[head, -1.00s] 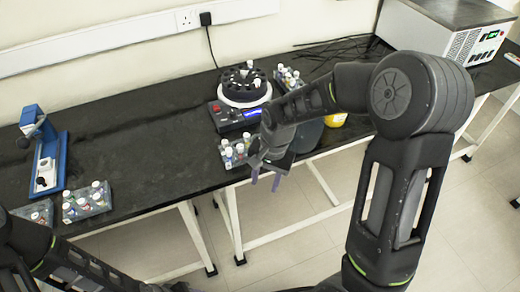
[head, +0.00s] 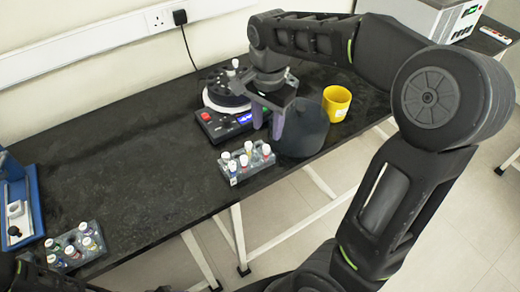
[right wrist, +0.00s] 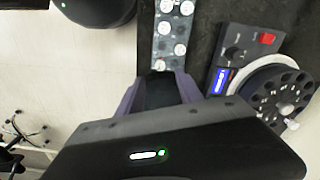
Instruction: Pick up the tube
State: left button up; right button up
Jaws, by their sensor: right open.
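Several white-capped tubes stand in a clear rack (head: 246,170) near the table's front edge. The same rack shows in the right wrist view (right wrist: 161,58), just beyond the fingers. Another white-capped tube appears in the black rotor of the centrifuge (head: 222,95), partly behind my right arm; the centrifuge also shows in the right wrist view (right wrist: 275,95). Which tube is meant cannot be told. My right gripper (head: 268,122) is open and empty, its purple fingers pointing down just behind the rack, beside the centrifuge's front panel.
At the left are a second tube rack (head: 76,246) and a blue device (head: 20,200). The table (head: 140,150) between is clear.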

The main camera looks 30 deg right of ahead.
aim_at(266, 147)
jog(key=shift+f, duration=1.35)
jog(key=shift+a+f, duration=0.1)
jog(key=shift+f, duration=2.55)
jog(key=shift+c, duration=0.5)
grip_shut()
